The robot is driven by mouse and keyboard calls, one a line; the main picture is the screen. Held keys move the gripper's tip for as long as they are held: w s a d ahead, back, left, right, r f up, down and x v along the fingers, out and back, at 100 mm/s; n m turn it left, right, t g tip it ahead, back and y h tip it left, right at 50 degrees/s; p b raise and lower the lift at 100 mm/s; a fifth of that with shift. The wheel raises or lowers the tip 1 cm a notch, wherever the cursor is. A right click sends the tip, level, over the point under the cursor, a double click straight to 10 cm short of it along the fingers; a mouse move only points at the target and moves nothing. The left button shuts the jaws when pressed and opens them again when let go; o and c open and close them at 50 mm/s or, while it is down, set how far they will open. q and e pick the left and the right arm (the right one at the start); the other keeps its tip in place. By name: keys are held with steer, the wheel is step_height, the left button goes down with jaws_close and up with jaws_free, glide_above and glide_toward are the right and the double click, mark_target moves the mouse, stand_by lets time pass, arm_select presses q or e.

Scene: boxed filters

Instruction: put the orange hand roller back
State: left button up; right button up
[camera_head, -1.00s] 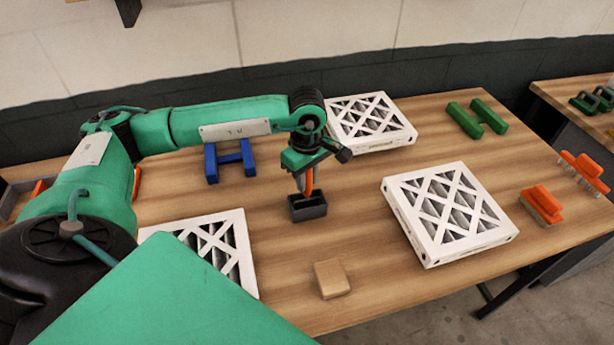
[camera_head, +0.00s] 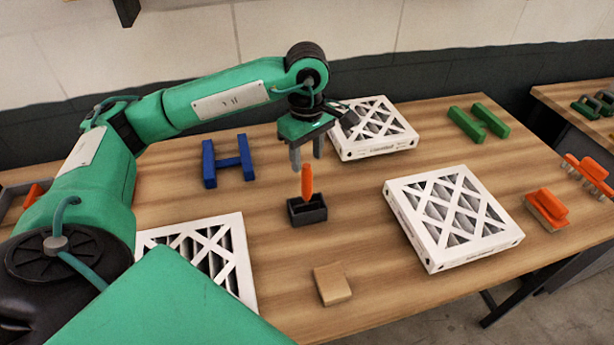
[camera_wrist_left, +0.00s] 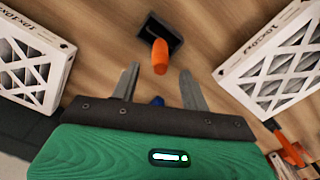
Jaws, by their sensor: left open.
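The orange hand roller (camera_head: 307,184) stands upright in a small dark holder (camera_head: 308,213) near the middle of the table, its handle pointing up. In the left wrist view the orange handle (camera_wrist_left: 160,57) and the dark holder (camera_wrist_left: 158,36) lie just beyond the fingertips. My left gripper (camera_head: 306,164) is open and empty above the roller, with its fingers pointing down and apart from the handle. In the left wrist view the gap between its fingers (camera_wrist_left: 157,76) holds nothing. The roller's lower end is hidden inside the holder. My right gripper is not in view.
White boxed filters lie at the back (camera_head: 372,146), right (camera_head: 450,262) and front left (camera_head: 250,285). A blue frame-shaped object (camera_head: 228,163), green blocks (camera_head: 466,124), a tan block (camera_head: 331,286) and an orange brush (camera_head: 547,207) lie apart. Bare wood surrounds the holder.

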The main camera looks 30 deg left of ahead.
arm_select(q)
steer(key=shift+r+b, duration=0.35)
steer(key=shift+r, duration=1.7)
steer(key=shift+f, duration=0.15)
